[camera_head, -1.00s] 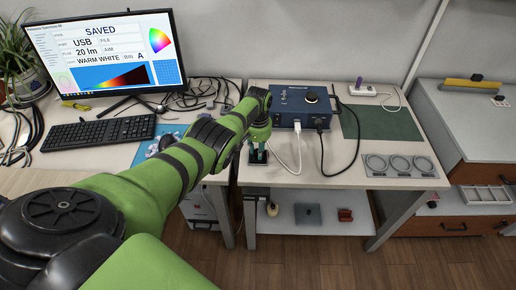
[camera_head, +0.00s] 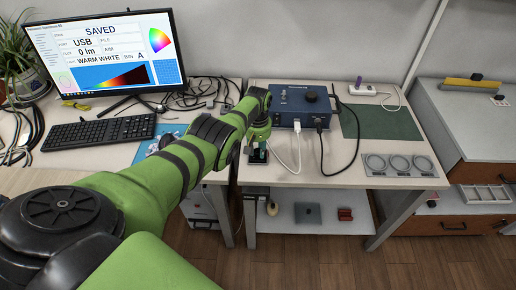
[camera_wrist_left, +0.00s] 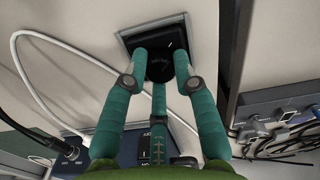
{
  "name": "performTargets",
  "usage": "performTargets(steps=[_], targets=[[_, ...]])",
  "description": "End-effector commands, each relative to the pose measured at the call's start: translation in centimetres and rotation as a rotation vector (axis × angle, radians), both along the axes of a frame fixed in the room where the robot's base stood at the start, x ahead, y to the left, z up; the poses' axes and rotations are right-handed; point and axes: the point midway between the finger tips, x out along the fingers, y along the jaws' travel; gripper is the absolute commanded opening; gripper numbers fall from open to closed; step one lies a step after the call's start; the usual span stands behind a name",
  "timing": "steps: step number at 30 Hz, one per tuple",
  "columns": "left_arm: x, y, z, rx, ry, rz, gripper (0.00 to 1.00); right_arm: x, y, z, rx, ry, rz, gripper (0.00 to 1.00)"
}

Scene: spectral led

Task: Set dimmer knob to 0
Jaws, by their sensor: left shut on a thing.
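My left gripper (camera_head: 258,148) is at the front left of the middle table, at the end of my green arm. In the left wrist view its green fingers (camera_wrist_left: 160,60) are closed around a round black dimmer knob (camera_wrist_left: 160,69). The knob sits on a dark square base (camera_wrist_left: 169,33) on the table top. In the head view the gripper mostly hides the knob, and part of the dark base shows. The monitor (camera_head: 103,52) reads "SAVED", "USB", "0 lm" and "WARM WHITE". My right gripper is not in view.
A blue box (camera_head: 287,117) with a round dark top piece (camera_head: 311,97) stands behind the gripper. White and black cables run from it over the table. A green mat (camera_head: 385,122) and a grey plate with three rings (camera_head: 400,166) lie to the right.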

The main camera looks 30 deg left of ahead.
Motion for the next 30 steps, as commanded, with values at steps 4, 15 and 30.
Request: performTargets(steps=[4,15,30], targets=[[0.5,0.2,0.4,0.005,-0.016,0.002,0.00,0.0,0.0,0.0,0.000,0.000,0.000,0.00],[0.3,0.2,0.2,0.004,-0.009,0.000,0.52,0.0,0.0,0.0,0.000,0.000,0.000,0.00],[0.2,0.2,2.5,0.004,-0.009,-0.001,0.52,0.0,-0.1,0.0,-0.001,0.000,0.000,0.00]])
